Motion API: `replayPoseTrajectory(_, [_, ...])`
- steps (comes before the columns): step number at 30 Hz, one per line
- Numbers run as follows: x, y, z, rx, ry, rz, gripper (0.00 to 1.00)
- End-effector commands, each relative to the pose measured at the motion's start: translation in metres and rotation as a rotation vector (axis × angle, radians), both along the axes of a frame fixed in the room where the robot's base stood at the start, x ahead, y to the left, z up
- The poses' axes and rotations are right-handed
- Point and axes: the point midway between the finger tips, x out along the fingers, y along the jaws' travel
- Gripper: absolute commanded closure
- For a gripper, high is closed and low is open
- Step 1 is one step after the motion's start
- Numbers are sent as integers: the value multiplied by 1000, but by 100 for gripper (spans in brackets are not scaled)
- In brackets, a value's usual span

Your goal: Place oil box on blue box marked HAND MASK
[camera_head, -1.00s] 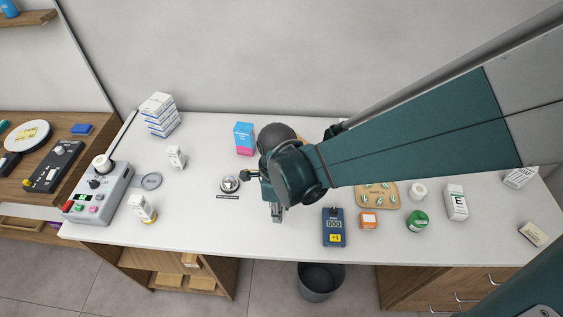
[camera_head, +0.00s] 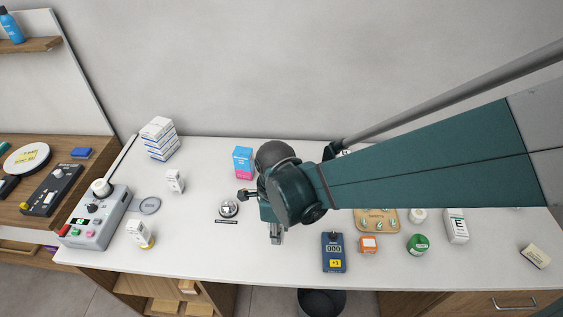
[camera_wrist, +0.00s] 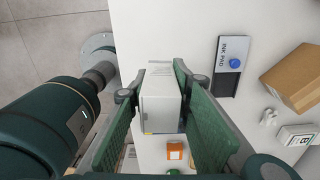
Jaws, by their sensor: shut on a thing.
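My gripper (camera_wrist: 160,97) is shut on a white box (camera_wrist: 159,90) in the wrist view, with one green finger on each side of it. No label on the box can be read, so I cannot confirm that it is the oil box. In the head view my wrist covers most of the gripper and the held box. A blue and pink box (camera_head: 243,160) stands upright at the back of the white counter, left of my wrist. It is the likely HAND MASK box, but its print is too small to read.
A stack of white-blue boxes (camera_head: 159,138) stands at the back left. A bell (camera_head: 228,208) is left of my wrist. Counter around the blue and pink box is mostly clear.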

Motion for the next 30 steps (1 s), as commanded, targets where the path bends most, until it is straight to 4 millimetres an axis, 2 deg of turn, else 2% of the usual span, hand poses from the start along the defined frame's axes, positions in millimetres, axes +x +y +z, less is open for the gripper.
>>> replayPoseTrajectory(8, [12, 6, 6, 0, 0, 2, 91])
replayPoseTrajectory(14, [43, 23, 21, 0, 0, 6, 91])
replayPoseTrajectory(30, [180, 90, 82, 0, 0, 29, 91])
